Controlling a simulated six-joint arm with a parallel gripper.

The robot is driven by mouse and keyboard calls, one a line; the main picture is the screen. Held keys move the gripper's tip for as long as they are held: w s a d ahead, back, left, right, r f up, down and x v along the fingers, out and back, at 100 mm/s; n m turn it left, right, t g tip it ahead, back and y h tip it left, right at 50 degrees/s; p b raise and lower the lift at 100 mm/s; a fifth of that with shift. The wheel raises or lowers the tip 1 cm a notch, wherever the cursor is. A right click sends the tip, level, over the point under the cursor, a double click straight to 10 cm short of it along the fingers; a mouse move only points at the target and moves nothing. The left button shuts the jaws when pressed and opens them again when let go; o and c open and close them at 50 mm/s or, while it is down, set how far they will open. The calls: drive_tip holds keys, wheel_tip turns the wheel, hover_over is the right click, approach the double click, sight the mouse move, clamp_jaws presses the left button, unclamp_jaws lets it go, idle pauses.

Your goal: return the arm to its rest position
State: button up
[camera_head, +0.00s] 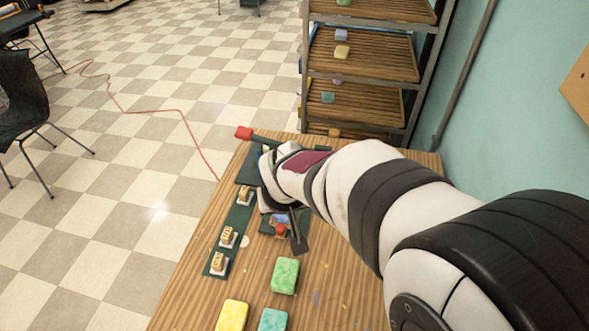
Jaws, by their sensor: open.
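My white and grey arm reaches in from the lower right, over the wooden table (345,285). My gripper (284,238) points down over the middle of the table and is open. Its fingers are small and partly hidden by my wrist. A small blue and red item (280,222) shows between or just behind the fingers; I cannot tell whether they touch it. A green soap (285,275), a yellow soap (232,315) and a teal soap (272,320) lie at the front of the table, apart from my gripper.
A dark green strip (213,262) with several small stamped blocks on white bases runs along the table's left edge. A red-ended tool (244,133) lies at the far edge. A shelf rack (362,55) with soaps stands behind the table. The right wall is close to my arm.

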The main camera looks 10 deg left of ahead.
idle(0.3)
drive_tip(key=s+d+r+m+g+h, duration=0.1)
drive_tip(key=s+d+r+m, duration=0.15)
drive_tip(key=s+d, duration=0.35)
drive_tip(key=s+d+r+m+g, duration=0.1)
drive_tip(key=s+d+m, duration=0.2)
drive_tip(key=s+d, duration=0.35)
drive_tip(key=s+d+m+g+y, duration=0.1)
drive_tip(key=s+d+m, duration=0.3)
drive_tip(key=s, duration=0.6)
drive_tip(key=shift+d+r+m+g, duration=0.25)
drive_tip(key=shift+d+m+g, duration=0.1)
drive_tip(key=shift+d+g, duration=0.2)
